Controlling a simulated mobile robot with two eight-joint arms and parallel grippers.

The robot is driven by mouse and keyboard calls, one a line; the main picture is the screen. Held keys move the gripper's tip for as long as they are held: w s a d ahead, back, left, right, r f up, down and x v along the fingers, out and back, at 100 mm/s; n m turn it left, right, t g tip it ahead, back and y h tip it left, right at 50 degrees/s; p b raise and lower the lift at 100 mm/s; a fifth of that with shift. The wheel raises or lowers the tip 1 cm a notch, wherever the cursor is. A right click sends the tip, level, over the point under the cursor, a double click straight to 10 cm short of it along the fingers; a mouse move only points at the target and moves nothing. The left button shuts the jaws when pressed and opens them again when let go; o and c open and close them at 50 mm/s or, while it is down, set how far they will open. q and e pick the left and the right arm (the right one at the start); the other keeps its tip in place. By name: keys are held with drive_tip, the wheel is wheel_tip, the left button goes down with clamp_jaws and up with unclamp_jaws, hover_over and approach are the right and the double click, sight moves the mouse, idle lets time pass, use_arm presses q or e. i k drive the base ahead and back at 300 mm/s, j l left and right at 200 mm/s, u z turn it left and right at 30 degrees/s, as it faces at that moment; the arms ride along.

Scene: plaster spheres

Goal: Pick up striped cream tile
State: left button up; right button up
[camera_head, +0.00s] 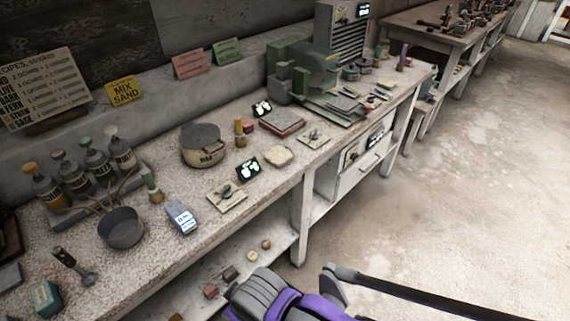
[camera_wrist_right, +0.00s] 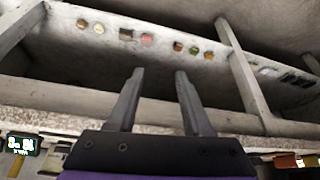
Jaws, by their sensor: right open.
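No stripes can be made out on any cream piece, so I cannot tell which is the striped cream tile. On the bench in the head view lie a cream tile with a dark mark (camera_head: 227,197), a similar cream tile farther back (camera_head: 313,137), and a plain-looking cream slab (camera_head: 278,156). My right gripper (camera_wrist_right: 160,73) is open and empty in the right wrist view, its fingers pointing towards the lower shelf. In the head view, my purple and grey right arm is at the bottom, in front of the bench; its fingertips cannot be made out. My left gripper is not in view.
The lower shelf (camera_head: 214,268) holds several small pieces, also seen in the wrist view (camera_wrist_right: 147,39). A pot (camera_head: 203,145), a grey bowl (camera_head: 121,228), bottles and a green machine (camera_head: 302,70) crowd the bench. The floor to the right is clear.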

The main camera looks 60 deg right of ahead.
sight(278, 155)
drive_tip(key=z, duration=1.85)
